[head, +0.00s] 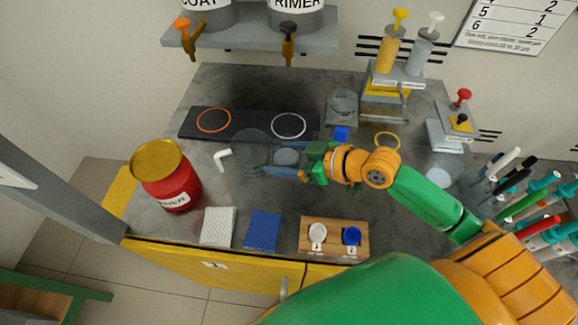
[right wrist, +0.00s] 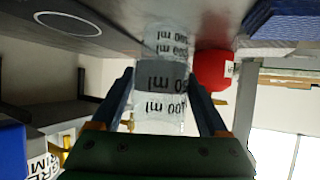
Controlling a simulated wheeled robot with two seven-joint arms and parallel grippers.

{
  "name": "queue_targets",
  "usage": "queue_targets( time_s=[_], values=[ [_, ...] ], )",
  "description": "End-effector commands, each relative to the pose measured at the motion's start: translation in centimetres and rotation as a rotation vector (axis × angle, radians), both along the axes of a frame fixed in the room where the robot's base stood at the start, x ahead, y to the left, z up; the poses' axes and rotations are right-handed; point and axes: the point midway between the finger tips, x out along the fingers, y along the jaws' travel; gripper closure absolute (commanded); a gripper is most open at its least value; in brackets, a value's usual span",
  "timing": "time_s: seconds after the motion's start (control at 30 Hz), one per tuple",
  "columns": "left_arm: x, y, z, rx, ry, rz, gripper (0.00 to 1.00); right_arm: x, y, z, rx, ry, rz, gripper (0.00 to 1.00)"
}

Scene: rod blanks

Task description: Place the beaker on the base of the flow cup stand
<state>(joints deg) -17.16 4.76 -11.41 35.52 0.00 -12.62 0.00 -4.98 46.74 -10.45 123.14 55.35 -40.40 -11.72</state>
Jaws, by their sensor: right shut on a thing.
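The clear beaker (right wrist: 160,85) with black "ml" marks is between the two fingers of my right gripper (right wrist: 165,95) in the right wrist view, and the fingers are closed on it. In the head view the beaker (head: 252,147) is a faint see-through round shape at the tips of my right gripper (head: 268,160), over the worktop by the dark mat. A grey block with a clear cup-like part (head: 342,105) stands behind the gripper; it may be the flow cup stand, but I cannot be sure. My left gripper is not in view.
A red can (head: 172,183) stands at the left. A dark mat (head: 250,125) with orange and white rings lies behind the beaker. A white bent piece (head: 222,158), white and blue pads and a wooden holder (head: 334,222) lie nearby. Dispensers (head: 393,75) and upright tools are at the right.

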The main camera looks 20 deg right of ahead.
Motion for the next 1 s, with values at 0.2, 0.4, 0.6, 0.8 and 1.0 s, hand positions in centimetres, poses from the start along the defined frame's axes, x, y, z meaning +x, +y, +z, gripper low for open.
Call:
queue_targets(
  time_s=[0.2, 0.4, 0.6, 0.8, 1.0],
  values=[
    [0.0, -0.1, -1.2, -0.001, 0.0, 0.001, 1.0, 1.8, -1.3, -2.8, 0.001, -0.001, 0.0, 0.92],
    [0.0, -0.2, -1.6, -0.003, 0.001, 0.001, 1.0, 2.4, -1.8, -5.8, 0.002, 0.003, -0.002, 0.92],
    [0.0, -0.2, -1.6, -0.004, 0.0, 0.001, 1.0, 2.4, -1.8, -6.7, -0.001, -0.002, 0.0, 0.92],
    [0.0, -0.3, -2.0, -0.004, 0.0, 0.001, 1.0, 2.4, -1.8, -7.1, -0.002, -0.001, 0.0, 0.92],
    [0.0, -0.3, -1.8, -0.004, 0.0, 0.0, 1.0, 2.4, -1.8, -6.9, -0.002, -0.001, 0.0, 0.0]
  ],
)
